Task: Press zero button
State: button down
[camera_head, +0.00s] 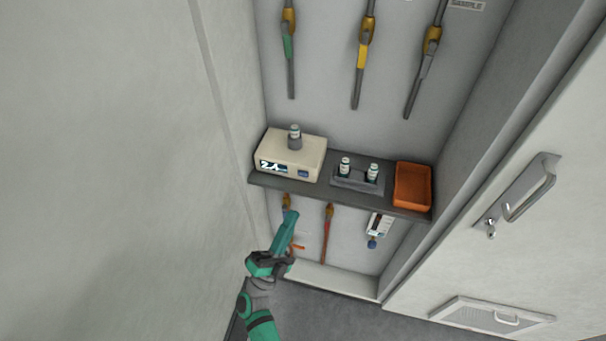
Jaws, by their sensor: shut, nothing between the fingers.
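A beige box-shaped device (310,152) stands at the left end of a dark shelf. Its front has a lit display (273,167) on the left, with characters too small to read surely. A small blue button (303,174) sits to the right of the display; any label on it is unreadable. A grey-capped vial (294,132) stands upright on top of the device. My gripper (291,214) is shut and empty. In the picture it is below the shelf's front edge and below the device's front, apart from the button.
The shelf (340,192) also carries a grey holder (358,182) with two vials and an orange bin (412,187). Several hoses or nozzles hang on the wall above. Below the shelf are more pipes and a small gauge unit (378,228). A wall stands close on the left.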

aim_at(297, 189)
jog(key=shift+w+a+r+m+g+h, duration=0.15)
jog(key=shift+w+a+m+g+h, duration=0.05)
jog(key=shift+w+m+g+h, duration=0.35)
jog(key=shift+w+a+r+m+g+h, duration=0.1)
jog(key=shift+w+a+m+g+h, duration=0.1)
jog(key=shift+w+m+g+h, duration=0.35)
jog(key=shift+s+d, duration=0.1)
jog(key=shift+w+d, duration=0.45)
jog(key=shift+w, duration=0.9)
jog(key=shift+w+d, duration=0.4)
jog(key=shift+w, duration=0.95)
jog(key=shift+w+d, duration=0.45)
jog(key=shift+w, duration=0.9)
jog(key=shift+w, duration=0.1)
jog(key=shift+w+d, duration=0.1)
jog(key=shift+w, duration=0.2)
jog(key=shift+w+d, duration=0.2)
jog(key=shift+w, duration=0.3)
jog(key=shift+s+a+f, duration=0.2)
jog(key=shift+s, duration=0.35)
jog(key=shift+s+r, duration=0.1)
jog(key=shift+s, duration=0.15)
